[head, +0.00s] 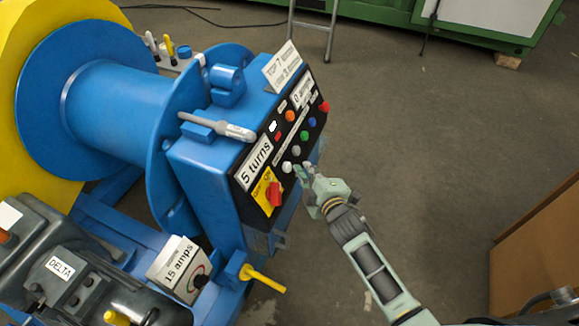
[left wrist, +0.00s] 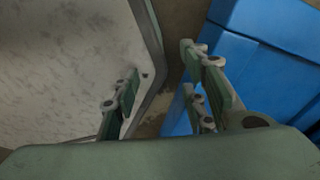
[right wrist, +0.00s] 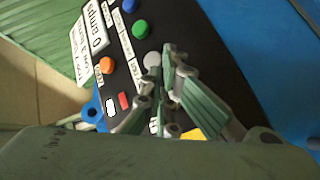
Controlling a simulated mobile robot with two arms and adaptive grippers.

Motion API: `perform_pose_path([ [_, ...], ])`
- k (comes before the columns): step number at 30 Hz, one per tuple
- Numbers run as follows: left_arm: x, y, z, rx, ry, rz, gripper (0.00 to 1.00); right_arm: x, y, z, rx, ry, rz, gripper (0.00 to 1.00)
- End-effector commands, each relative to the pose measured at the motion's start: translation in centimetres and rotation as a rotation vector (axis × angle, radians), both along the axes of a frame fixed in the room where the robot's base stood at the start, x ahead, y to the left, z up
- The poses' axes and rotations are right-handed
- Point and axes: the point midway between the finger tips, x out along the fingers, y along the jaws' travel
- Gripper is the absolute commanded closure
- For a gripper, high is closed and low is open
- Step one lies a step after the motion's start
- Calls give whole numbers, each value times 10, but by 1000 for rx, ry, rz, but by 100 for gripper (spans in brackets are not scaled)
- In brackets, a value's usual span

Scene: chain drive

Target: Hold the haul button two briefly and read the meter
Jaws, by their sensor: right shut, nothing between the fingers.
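The black control panel (head: 270,142) sits on the sloped face of the blue winch housing. Its buttons run in a row: blue (head: 311,122), green (head: 304,135), grey (head: 297,150) and white (head: 286,167). I cannot read which label is haul two. The meter (head: 302,93) reads 0 amps; it also shows in the right wrist view (right wrist: 97,28). My right gripper (head: 307,168) is shut and empty, its tips close beside the grey button (right wrist: 152,59); I cannot tell whether they touch it. My left gripper (left wrist: 160,62) is open and empty, outside the head view.
A 5 turns display (head: 256,163) and a red rotary switch (head: 275,194) are on the panel's lower part. An orange lamp (head: 290,116) and red button (head: 324,107) sit higher. A 15 amps box (head: 178,270) stands at lower left.

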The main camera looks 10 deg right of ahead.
Motion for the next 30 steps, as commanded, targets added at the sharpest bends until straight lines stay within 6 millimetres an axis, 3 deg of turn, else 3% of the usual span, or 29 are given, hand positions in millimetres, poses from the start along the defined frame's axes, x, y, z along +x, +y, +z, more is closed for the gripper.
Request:
perform_pose_path([
  [30,0,-1,-3,-1,0,-1,60,4,6,-4,0,0,0,100],
])
